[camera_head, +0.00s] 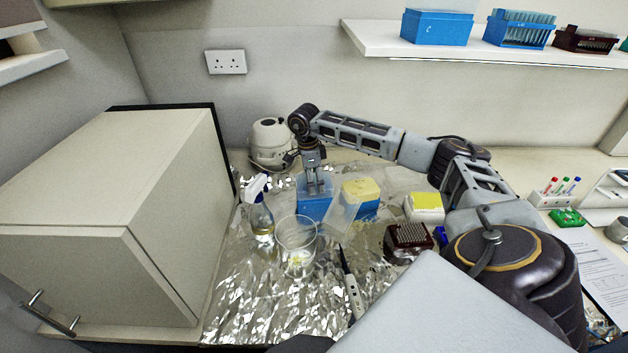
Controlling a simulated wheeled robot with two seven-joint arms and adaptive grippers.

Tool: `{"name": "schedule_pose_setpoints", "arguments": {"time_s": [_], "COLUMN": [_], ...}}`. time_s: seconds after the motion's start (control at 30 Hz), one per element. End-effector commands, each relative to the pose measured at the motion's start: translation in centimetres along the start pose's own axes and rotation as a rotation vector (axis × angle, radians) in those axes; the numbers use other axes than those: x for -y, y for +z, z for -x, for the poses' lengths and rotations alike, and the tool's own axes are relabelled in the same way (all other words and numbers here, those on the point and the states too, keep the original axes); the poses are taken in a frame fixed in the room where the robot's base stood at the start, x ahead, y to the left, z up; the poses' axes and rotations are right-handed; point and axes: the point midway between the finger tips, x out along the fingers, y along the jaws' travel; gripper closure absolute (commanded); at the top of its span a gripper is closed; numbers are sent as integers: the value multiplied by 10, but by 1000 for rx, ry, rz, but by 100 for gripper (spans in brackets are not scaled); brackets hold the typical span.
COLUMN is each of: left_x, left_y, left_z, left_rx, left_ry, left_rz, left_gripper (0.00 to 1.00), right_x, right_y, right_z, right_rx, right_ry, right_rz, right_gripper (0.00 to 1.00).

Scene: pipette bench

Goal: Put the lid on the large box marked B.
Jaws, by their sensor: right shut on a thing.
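My right gripper (317,190) points down over a blue box (314,210) in the middle of the bench. Its fingers are shut on a clear lid (305,184), which shows as a pale, see-through shape at the top of this box. I cannot tell whether the lid is seated or just above the rim. A second blue box (366,212) with a yellow top (360,189) stands just to the right. A translucent panel (342,219) leans between the two boxes. No letter B is readable on either box. My left gripper is out of view.
A spray bottle (262,222) and a clear beaker (296,246) stand close on the left and front. A pipette (351,285), a dark rack (408,240) and a white box with yellow top (424,207) are nearby. The foil (270,310) is clear in front.

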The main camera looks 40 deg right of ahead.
Motion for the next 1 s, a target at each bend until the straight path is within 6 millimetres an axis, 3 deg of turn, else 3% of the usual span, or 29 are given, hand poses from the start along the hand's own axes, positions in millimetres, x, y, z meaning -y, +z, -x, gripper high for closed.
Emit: {"name": "schedule_pose_setpoints", "arguments": {"time_s": [0.33, 0.37, 0.47, 1.0], "left_x": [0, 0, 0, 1], "left_y": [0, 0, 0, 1], "left_z": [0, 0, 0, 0], "left_rx": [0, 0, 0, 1], "left_ry": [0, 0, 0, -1], "left_rz": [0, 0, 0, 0], "left_gripper": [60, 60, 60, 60], "right_x": [0, 0, 0, 0], "right_y": [0, 0, 0, 0], "right_z": [-1, -1, -1, 4], "right_rx": [0, 0, 0, 1], "right_ry": [0, 0, 0, -1], "right_rz": [0, 0, 0, 0], "right_gripper": [35, 11, 0, 0]}}
